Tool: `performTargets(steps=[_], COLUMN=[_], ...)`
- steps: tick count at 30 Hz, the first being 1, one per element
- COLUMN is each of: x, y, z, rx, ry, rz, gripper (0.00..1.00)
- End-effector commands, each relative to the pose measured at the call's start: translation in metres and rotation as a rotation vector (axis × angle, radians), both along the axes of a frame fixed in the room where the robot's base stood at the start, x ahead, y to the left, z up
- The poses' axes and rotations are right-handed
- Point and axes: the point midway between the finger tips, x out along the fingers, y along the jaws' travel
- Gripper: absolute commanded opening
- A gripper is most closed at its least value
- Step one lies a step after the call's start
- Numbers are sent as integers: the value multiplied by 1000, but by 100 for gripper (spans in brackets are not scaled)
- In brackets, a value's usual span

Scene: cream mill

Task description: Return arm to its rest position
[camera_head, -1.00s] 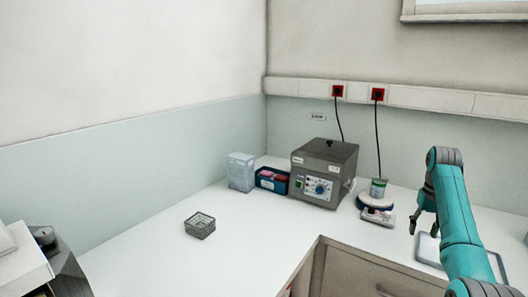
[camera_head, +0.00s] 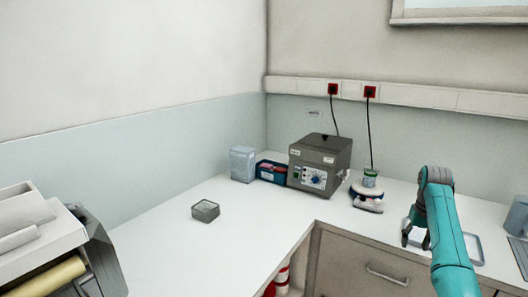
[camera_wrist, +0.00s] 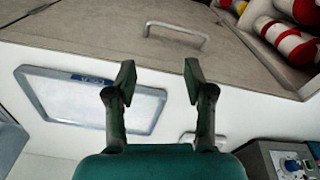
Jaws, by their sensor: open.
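My teal arm reaches up from the lower right of the head view, bent at the top. My gripper (camera_head: 415,238) hangs down from it, over the counter near a flat, light-framed tray (camera_head: 473,247). In the wrist view my gripper (camera_wrist: 156,78) has its two dark fingers spread apart with nothing between them. The tray (camera_wrist: 38,92) lies beyond the left finger there, with a blue label on its edge.
The white counter (camera_head: 165,250) has free room around a small wire basket (camera_head: 206,211). A grey machine (camera_head: 320,163), a blue box (camera_head: 271,171) and a scale with a green-topped cup (camera_head: 370,178) stand at the back. A drawer handle (camera_head: 388,274) faces front.

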Motion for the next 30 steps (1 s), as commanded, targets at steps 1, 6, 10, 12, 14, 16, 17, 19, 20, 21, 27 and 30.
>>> performTargets(steps=[1, 6, 10, 12, 14, 16, 17, 19, 20, 21, 27, 30], x=[0, -1, -4, -8, -13, -20, -24, -32, -37, -43, -81, -104], y=[3, 12, 24, 33, 41, 50, 55, 65, 70, 75, 106, 121], z=[-11, -51, -93, -122, -147, -174, -186, -212, -223, -236, -298, -323], rx=[-2, -15, -27, -36, -45, -54, -58, -67, -71, -76, -100, -111], ry=[-6, -38, -74, -101, -126, -157, -168, -200, -211, -230, -314, -358], rz=[3, 11, 21, 29, 35, 42, 45, 53, 58, 62, 83, 92], gripper=[53, 53, 53, 53, 53, 53, 53, 53, 53, 53, 53, 53])
